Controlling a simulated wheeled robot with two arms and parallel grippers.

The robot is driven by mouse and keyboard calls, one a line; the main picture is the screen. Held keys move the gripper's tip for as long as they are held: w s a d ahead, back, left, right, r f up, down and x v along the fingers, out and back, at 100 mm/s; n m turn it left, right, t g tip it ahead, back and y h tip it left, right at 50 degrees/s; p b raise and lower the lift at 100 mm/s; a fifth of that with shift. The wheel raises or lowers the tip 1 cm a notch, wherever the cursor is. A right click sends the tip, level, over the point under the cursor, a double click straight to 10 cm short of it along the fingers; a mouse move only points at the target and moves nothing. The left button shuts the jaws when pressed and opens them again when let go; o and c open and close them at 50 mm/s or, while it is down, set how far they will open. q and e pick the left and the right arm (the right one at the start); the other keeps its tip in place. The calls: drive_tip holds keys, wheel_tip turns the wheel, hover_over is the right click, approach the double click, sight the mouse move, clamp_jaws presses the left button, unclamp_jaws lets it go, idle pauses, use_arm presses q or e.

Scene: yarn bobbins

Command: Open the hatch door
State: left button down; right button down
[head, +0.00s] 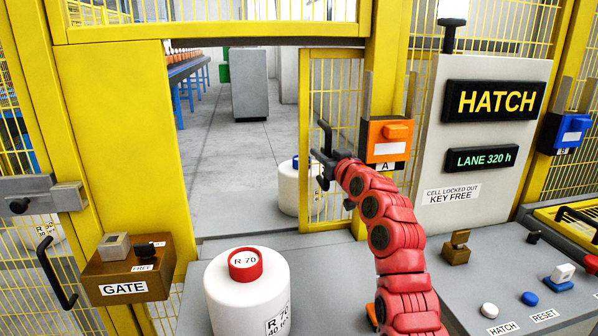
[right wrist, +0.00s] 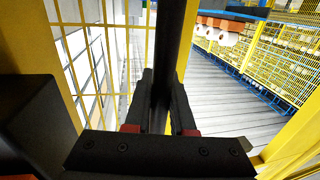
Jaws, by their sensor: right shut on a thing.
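The hatch door (head: 333,85) is a narrow yellow-framed mesh panel right of a clear opening in the yellow fence. It carries a black upright bar handle (head: 325,132). My right gripper (head: 322,172), on the red arm, is shut on this handle. In the right wrist view the black handle bar (right wrist: 182,45) stands between the two dark fingers of my right gripper (right wrist: 163,95). An orange latch box marked A (head: 388,137) sits on the post right of the door. My left gripper is out of view.
A white bobbin with a red top (head: 246,290) stands on the grey counter before the opening. Another white bobbin (head: 289,190) is behind the door. A brown GATE box (head: 128,268) is at left. The HATCH panel (head: 495,100) and buttons (head: 489,310) are at right.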

drive_tip(key=shift+w+d+f, duration=0.15)
drive_tip(key=shift+w+d, duration=0.05)
drive_tip(key=shift+d, duration=0.55)
drive_tip(key=c, duration=0.8)
unclamp_jaws()
drive_tip(key=shift+o, duration=0.2)
drive_tip(key=b+v, duration=0.2)
drive_tip(key=v, duration=1.5)
drive_tip(key=shift+s+d, duration=0.1)
drive_tip(key=shift+s, duration=0.05)
